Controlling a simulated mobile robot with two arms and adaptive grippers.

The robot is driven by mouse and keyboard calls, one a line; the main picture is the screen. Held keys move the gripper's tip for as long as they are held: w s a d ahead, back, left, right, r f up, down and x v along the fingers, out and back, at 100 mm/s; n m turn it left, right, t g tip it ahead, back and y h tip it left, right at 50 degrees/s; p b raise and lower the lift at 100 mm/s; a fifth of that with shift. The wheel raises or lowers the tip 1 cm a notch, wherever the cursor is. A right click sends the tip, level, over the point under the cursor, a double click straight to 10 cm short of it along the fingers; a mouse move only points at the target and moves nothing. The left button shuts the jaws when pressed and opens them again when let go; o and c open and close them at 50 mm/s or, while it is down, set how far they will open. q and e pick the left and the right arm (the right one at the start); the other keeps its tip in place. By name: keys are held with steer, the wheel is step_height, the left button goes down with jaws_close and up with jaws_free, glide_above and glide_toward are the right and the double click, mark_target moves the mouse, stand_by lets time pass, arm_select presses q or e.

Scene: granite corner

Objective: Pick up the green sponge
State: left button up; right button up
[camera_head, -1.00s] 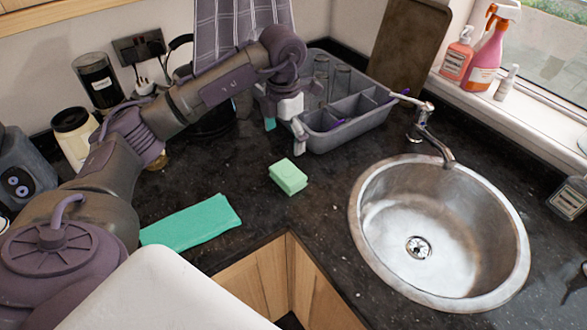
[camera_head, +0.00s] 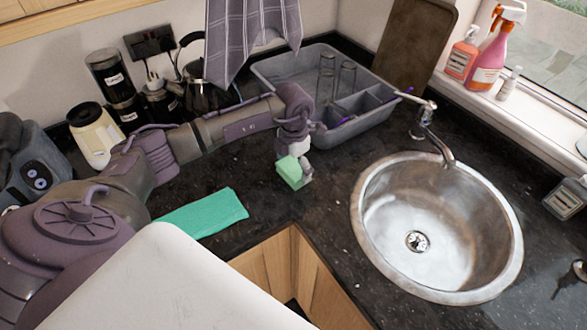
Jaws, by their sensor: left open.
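The green sponge (camera_head: 290,173) is a pale green block on the dark granite counter, left of the sink. My left gripper (camera_head: 296,165) is at the sponge, pointing down, with a light fingertip showing at the sponge's right side. It is open. The sponge covers part of the gripper, so I cannot tell whether the fingers touch it. My right gripper is not in view.
A teal cloth (camera_head: 205,213) lies at the counter's front edge. A round steel sink (camera_head: 385,245) with a tap (camera_head: 432,135) is to the right. A grey dish rack (camera_head: 365,122) with glasses stands behind the gripper. Bare counter lies between sponge and sink.

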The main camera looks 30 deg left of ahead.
arm_select(q)
steer(key=c, duration=0.6)
steer(key=shift+c, duration=0.2)
steer(key=shift+r, duration=0.15)
